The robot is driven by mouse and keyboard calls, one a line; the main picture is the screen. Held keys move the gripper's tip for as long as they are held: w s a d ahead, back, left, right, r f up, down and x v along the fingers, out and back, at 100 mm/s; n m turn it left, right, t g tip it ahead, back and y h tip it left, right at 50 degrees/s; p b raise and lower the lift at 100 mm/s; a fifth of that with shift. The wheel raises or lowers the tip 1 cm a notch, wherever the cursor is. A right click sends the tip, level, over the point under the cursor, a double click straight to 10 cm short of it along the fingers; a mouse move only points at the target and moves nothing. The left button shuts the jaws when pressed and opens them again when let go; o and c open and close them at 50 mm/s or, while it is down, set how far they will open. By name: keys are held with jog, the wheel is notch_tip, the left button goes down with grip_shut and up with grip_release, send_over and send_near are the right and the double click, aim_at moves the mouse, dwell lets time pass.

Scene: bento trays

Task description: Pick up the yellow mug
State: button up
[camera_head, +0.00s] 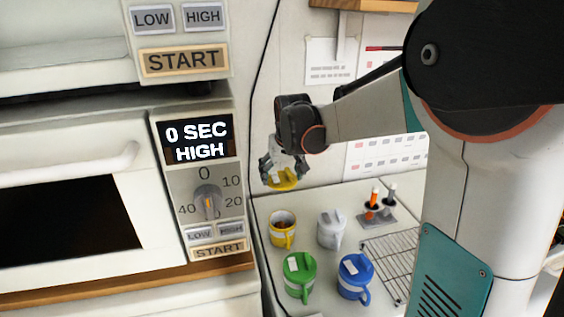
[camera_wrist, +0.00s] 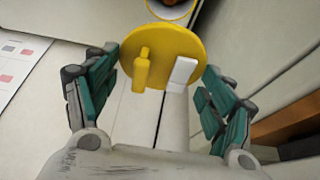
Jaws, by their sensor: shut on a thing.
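The yellow mug (camera_head: 283,229) stands upright on the counter with a pale band, its top open and something dark inside. A round yellow lid (camera_head: 284,180) with a knob and a white label is in my gripper (camera_head: 281,166), raised above the mug. Part of the yellow mug (camera_wrist: 170,8) shows beyond the lid at the top of that view.
A green mug (camera_head: 299,274), a blue mug (camera_head: 354,277) and a white mug (camera_head: 331,229), all lidded, stand near the yellow mug. A wire rack (camera_head: 392,262) and a small holder (camera_head: 374,215) lie to the right. Microwaves (camera_head: 205,185) border the left.

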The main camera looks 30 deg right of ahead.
notch_tip(320, 180, down, 14)
jog(key=b, duration=0.3)
jog(key=shift+s+b, duration=0.3)
dwell(0.5)
jog(key=shift+f+b, duration=0.25)
jog(key=shift+b, duration=0.15)
dwell(2.0)
jog(key=o, duration=1.1)
jog(key=shift+r, duration=0.2)
notch_tip(320, 180, up, 7)
jog(key=p, duration=0.5)
jog(key=shift+f, duration=0.15)
